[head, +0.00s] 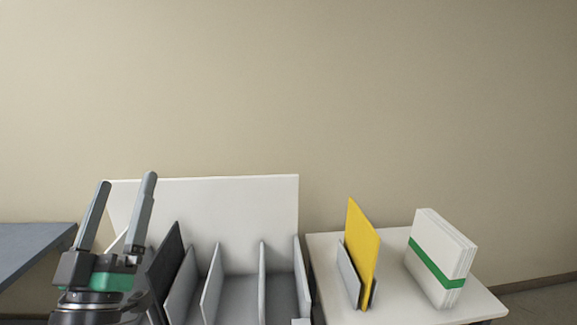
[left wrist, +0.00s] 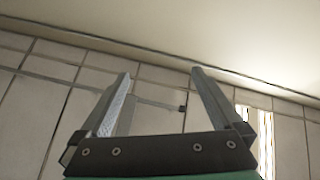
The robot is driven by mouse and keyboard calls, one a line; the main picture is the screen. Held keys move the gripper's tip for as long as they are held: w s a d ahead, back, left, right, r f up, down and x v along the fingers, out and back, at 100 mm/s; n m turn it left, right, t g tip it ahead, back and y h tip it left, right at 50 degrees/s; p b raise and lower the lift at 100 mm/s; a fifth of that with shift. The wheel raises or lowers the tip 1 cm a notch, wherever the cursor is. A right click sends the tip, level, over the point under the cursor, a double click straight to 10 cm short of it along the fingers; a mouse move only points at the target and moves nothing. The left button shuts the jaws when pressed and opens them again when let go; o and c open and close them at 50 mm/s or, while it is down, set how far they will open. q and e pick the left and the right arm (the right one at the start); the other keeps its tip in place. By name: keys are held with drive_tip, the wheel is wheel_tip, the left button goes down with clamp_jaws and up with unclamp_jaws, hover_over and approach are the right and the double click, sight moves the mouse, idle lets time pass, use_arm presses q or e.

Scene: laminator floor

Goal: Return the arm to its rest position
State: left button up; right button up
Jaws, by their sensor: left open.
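My left gripper (head: 126,184) stands at the lower left of the head view with its two fingers pointing up. The fingers are apart and nothing is between them. It is in front of the left end of a white-backed rack. In the left wrist view the same gripper (left wrist: 161,72) shows both fingers spread and empty, with pale tiles and a plain light surface beyond. My right gripper is in neither view.
The rack (head: 240,200) has grey dividers and a dark panel (head: 163,262) at its left. On a white table (head: 400,313) to the right stand a yellow sheet (head: 361,248) in a grey holder and a white stack with a green band (head: 437,263). A blue-grey tabletop (head: 30,245) is at far left.

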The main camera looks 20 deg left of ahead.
use_arm(q)
drive_tip(key=s+d+r+m+t+h+p, duration=0.1)
drive_tip(key=s+d+r+m+h+p, duration=0.1)
drive_tip(key=s+d+r+m+h, duration=0.35)
drive_tip(key=s+d+r+m+t+h+p, duration=0.1)
drive_tip(key=s+d+r+m+t+h, duration=0.15)
drive_tip(key=s+d+r+h, duration=0.5)
drive_tip(key=w+d+r+g+y+p, duration=0.1)
drive_tip(key=w+r+y+p, duration=0.1)
drive_tip(key=r+p, duration=1.7)
drive_tip(key=w+r+y+p, duration=0.1)
drive_tip(key=w+r+p, duration=0.1)
drive_tip(key=r+p, duration=1.7)
wheel_tip(320, 180, down, 57)
drive_tip(key=b, duration=5.7)
drive_tip(key=shift+r, duration=0.15)
